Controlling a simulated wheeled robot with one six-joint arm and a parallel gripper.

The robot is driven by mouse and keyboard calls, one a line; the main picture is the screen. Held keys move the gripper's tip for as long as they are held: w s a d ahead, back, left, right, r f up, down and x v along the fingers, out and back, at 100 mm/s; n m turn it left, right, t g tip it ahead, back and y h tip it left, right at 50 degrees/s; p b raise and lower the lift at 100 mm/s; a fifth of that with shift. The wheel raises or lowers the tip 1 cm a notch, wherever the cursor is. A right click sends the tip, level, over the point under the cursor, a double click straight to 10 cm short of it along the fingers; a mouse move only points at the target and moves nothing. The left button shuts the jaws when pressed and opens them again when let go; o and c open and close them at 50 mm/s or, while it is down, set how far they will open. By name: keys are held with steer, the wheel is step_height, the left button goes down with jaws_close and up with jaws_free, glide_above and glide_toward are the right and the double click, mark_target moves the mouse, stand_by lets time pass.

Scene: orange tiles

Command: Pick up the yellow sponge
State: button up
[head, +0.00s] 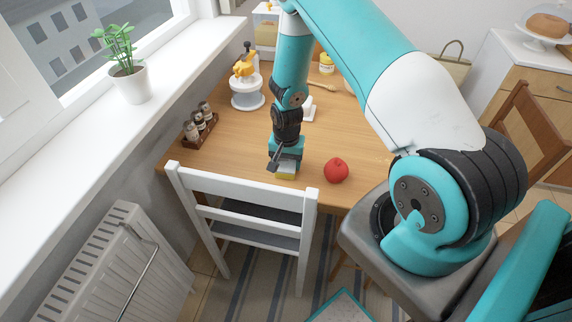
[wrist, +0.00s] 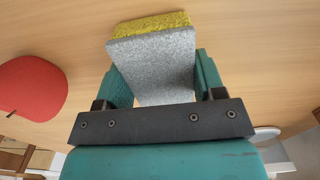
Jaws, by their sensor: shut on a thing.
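The yellow sponge (head: 286,173) is at the tip of my gripper (head: 284,160) in the head view, over the table's near edge behind the white chair. In the wrist view the sponge (wrist: 152,22) shows a yellow layer on a grey layer. The grey side faces the camera. My gripper (wrist: 155,85) is shut on the sponge, with a teal finger on each side of it. I cannot tell whether the sponge touches the table.
A red apple (head: 336,170) lies to the right of the sponge, apart from it. The white chair (head: 250,195) stands at the table's front edge. A rack of small jars (head: 199,127) and a white stand (head: 246,92) are at the left. The wooden table (head: 235,140) is bare left of my gripper.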

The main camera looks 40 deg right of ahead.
mark_target(287, 161)
step_height(287, 161, up, 20)
steer(key=b, duration=0.1)
steer(key=shift+b, duration=0.4)
